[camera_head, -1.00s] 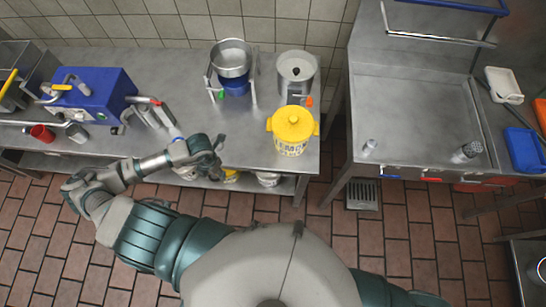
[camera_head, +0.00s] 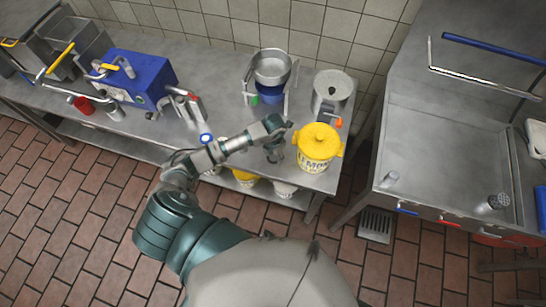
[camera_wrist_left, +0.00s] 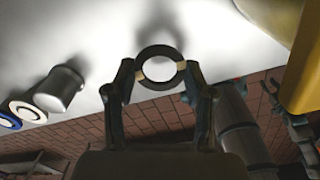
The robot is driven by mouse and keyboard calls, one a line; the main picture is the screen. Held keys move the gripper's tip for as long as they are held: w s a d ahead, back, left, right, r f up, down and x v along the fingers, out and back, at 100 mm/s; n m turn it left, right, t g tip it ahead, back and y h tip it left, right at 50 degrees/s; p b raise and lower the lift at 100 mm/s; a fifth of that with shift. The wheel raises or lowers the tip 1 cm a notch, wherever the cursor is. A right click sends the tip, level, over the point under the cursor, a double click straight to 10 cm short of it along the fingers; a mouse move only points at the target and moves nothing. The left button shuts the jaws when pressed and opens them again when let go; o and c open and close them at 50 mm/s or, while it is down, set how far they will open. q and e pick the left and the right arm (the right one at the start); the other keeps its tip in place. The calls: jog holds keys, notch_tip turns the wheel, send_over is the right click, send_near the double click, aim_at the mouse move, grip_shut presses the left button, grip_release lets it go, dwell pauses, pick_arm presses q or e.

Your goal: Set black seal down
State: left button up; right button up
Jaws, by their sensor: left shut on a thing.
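The black seal (camera_wrist_left: 158,49) is a dark ring and shows in the left wrist view. My left gripper (camera_wrist_left: 158,70) is shut on it, one fingertip at each side of the ring. The pale counter shows behind the ring, with a shadow near it; I cannot tell whether the ring touches the surface. In the head view my left gripper (camera_head: 276,150) is over the front of the metal counter (camera_head: 225,110), just left of the yellow lemon pot (camera_head: 318,162). The seal is too small to make out there. My right gripper is not in view.
In the head view a blue machine (camera_head: 138,82) stands left, and a metal bowl (camera_head: 272,66) and grey canister (camera_head: 331,90) stand behind.

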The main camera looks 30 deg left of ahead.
pick_arm(q)
notch_tip(320, 180, down, 2)
jog(key=shift+s+f, duration=0.1)
jog(key=shift+f, duration=0.15)
jog(key=shift+a+f, duration=0.1)
jog(key=shift+a, duration=0.35)
jog(key=o, duration=0.6)
jog(key=shift+a, duration=0.15)
jog(key=shift+c, duration=0.2)
jog(key=shift+o, duration=1)
jog(key=shift+a+f, duration=0.1)
jog(key=shift+d, duration=0.3)
jog(key=shift+d+r, duration=0.15)
jog(key=shift+r, duration=0.2)
notch_tip(320, 180, up, 6)
jog(key=shift+r, duration=0.2)
notch_tip(320, 180, up, 4)
send_over(271, 159)
jog(key=shift+s+d+r, duration=0.1)
jog(key=shift+d+r, duration=0.35)
jog(key=shift+r, duration=0.15)
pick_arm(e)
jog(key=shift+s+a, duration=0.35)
pick_arm(q)
jog(key=shift+a, duration=0.1)
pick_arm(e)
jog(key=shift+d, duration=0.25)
